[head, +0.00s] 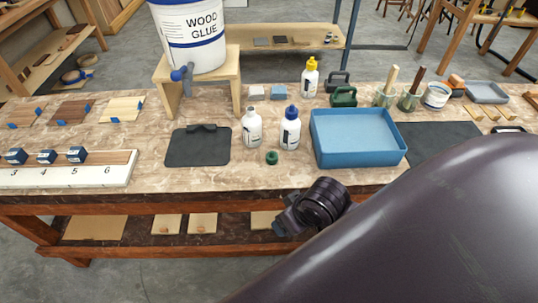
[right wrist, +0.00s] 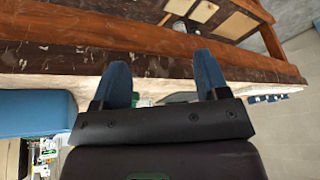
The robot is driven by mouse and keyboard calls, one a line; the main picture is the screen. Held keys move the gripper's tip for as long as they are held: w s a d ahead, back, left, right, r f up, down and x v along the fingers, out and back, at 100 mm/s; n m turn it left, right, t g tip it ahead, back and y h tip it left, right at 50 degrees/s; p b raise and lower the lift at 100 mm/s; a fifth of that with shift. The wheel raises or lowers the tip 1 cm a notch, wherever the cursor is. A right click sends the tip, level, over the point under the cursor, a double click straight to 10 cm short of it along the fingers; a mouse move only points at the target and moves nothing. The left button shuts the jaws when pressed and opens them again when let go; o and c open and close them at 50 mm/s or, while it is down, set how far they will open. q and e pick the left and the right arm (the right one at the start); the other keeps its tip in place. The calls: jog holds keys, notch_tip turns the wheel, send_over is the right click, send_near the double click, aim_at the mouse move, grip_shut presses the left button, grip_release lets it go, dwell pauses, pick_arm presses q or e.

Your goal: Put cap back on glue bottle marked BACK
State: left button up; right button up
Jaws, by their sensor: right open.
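A small dark green cap (head: 271,158) lies on the bench in front of two white glue bottles. The left bottle (head: 251,128) stands upright and shows a pale top with no coloured cap. The right bottle (head: 290,130) stands beside it with a blue cap. A third bottle (head: 310,79) with a yellow cap stands farther back. The label words are too small to read, so I cannot tell which is marked BACK. My right gripper (head: 281,227) is in front of the bench edge, short of the cap. In the right wrist view its blue fingers (right wrist: 163,72) are apart and empty.
A blue tray (head: 357,162) stands right of the bottles and a dark mat (head: 183,150) lies left. A wooden stand (head: 238,96) carries a glue bucket (head: 190,38) behind. A numbered board (head: 65,178) lies at the left. The bench front around the cap is clear.

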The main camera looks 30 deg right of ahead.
jog(key=w+a+r+g, duration=0.1)
jog(key=w, duration=0.5)
notch_tip(320, 180, up, 8)
jog(key=m+g+h, duration=0.1)
jog(key=m+g, duration=0.1)
jog(key=m, duration=0.3)
send_over(273, 153)
jog(key=shift+s+a+f, duration=0.1)
jog(key=shift+s, duration=0.15)
jog(key=shift+w+f+b, duration=0.15)
jog(key=shift+f+b, duration=0.1)
jog(key=shift+f, duration=1.15)
jog(key=shift+w+f+b, duration=0.15)
jog(key=shift+f+b, duration=0.05)
jog(key=shift+f, duration=1.2)
